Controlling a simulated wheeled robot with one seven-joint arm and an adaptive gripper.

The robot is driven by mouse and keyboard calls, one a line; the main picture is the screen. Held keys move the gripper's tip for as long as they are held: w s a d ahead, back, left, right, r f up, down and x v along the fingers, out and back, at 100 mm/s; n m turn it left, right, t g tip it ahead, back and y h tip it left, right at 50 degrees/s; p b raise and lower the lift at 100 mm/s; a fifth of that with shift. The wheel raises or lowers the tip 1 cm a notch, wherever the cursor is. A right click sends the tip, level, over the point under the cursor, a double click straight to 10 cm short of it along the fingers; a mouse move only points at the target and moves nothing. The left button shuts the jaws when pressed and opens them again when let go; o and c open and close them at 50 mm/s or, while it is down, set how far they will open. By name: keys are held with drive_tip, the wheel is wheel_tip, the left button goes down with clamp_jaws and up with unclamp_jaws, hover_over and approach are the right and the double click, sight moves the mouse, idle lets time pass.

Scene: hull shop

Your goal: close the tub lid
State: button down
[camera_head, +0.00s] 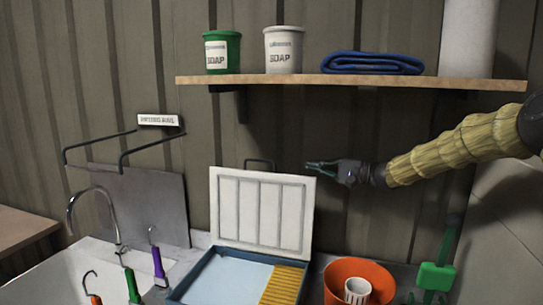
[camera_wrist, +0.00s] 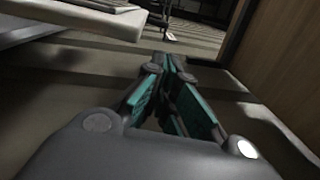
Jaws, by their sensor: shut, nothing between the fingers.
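The tub (camera_head: 222,275) is a blue-rimmed tray on the counter, with a pale inside and a yellow ribbed part at its right. Its white ribbed lid (camera_head: 262,212) stands upright at the back of the tub, open. A dark handle loop (camera_head: 259,162) shows at the lid's top edge. My gripper (camera_head: 312,165) is shut and empty, just right of the lid's top right corner. From the head view I cannot tell whether it is in front of or behind the lid. In the wrist view my gripper (camera_wrist: 170,62) shows its teal-lined fingers with their tips together.
A wooden shelf (camera_head: 350,82) with soap pots (camera_head: 284,50) and a folded blue cloth (camera_head: 372,62) hangs above my arm. An orange bucket (camera_head: 340,272) holding a white cup (camera_head: 357,291) stands right of the tub. A green brush (camera_head: 436,274) is farther right.

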drive_tip(key=w+a+g+p, duration=0.1)
drive_tip(key=w+a+p, duration=0.1)
drive_tip(key=a, duration=0.8)
drive_tip(key=shift+w+a+r+p, duration=0.2)
drive_tip(key=shift+w+r+p, duration=0.15)
drive_tip(key=shift+p, duration=0.55)
